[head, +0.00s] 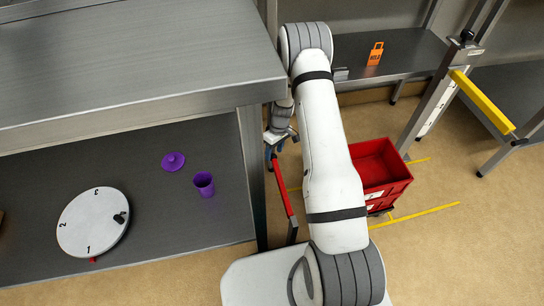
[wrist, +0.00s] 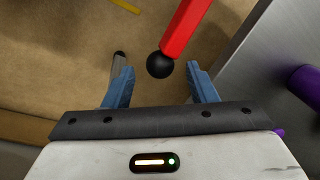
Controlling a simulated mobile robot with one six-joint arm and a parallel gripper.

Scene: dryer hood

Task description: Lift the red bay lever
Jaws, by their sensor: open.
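The red bay lever (head: 284,190) is a red bar beside the steel bench post in the head view, left of my white arm. In the wrist view the red lever (wrist: 185,27) comes in from the top and ends in a black ball knob (wrist: 160,64). My gripper (wrist: 160,69) is open, with one blue finger on each side of the knob in the picture. I cannot tell how far the knob is in depth, and no contact shows. In the head view my gripper (head: 278,142) is small and partly hidden near the lever's upper end.
Red crates (head: 385,170) stand on the floor right of my arm, among yellow floor lines. A yellow bar (head: 482,102) is at the right. The bench's lower shelf holds a purple cup (head: 204,184), a purple lid (head: 173,161) and a numbered round dial (head: 92,222).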

